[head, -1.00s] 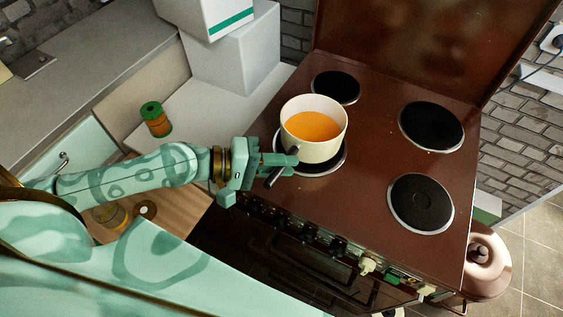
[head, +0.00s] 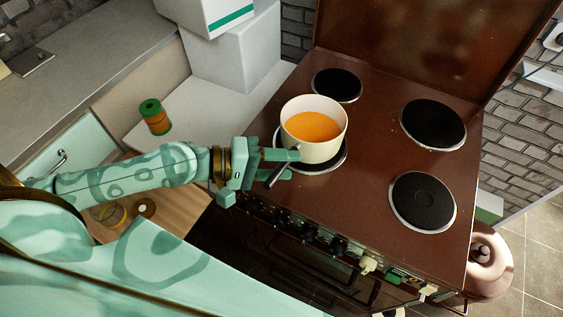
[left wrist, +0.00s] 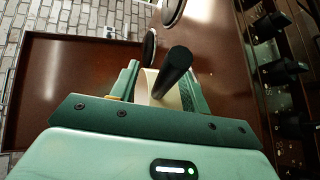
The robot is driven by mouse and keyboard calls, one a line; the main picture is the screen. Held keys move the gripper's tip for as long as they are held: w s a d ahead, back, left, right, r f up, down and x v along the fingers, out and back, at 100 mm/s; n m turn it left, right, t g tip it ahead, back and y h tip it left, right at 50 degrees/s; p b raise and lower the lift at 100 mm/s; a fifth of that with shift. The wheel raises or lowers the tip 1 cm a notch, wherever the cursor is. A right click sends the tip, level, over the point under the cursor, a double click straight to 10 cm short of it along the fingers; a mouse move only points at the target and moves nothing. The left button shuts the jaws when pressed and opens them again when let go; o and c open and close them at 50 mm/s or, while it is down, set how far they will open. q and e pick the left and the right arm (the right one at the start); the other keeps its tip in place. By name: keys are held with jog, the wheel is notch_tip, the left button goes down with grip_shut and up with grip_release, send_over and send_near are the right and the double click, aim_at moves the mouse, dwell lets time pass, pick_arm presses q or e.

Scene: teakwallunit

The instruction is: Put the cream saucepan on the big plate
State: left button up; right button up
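The cream saucepan (head: 318,151), with orange contents, stands upright on the front left hotplate (head: 340,162) of a brown cooker. Its dark handle (head: 272,180) points toward the lower left; it also shows in the left wrist view (left wrist: 174,67). My left gripper (head: 284,164) is at the handle, fingers apart on either side of it, with a gap visible in the wrist view. The back right hotplate (head: 433,124) is bare and looks large. The front right hotplate (head: 422,202) is bare too. I cannot tell surely which is the big plate. My right gripper is not in view.
The small back left hotplate (head: 337,86) is bare. The raised brown lid (head: 420,40) stands behind the cooker. Knobs (head: 310,232) line its front edge. White boxes (head: 232,55) and a green-capped spool (head: 155,117) stand on the left. The cooker's right half is clear.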

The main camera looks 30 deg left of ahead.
pick_arm(q)
jog(key=shift+f, duration=0.15)
jog(key=shift+s+a+b, duration=0.35)
jog(key=shift+a+b, duration=0.05)
jog(key=shift+a, duration=0.1)
jog(key=p+v, duration=0.1)
jog(key=v, duration=1.4)
jog(key=shift+r, duration=0.3)
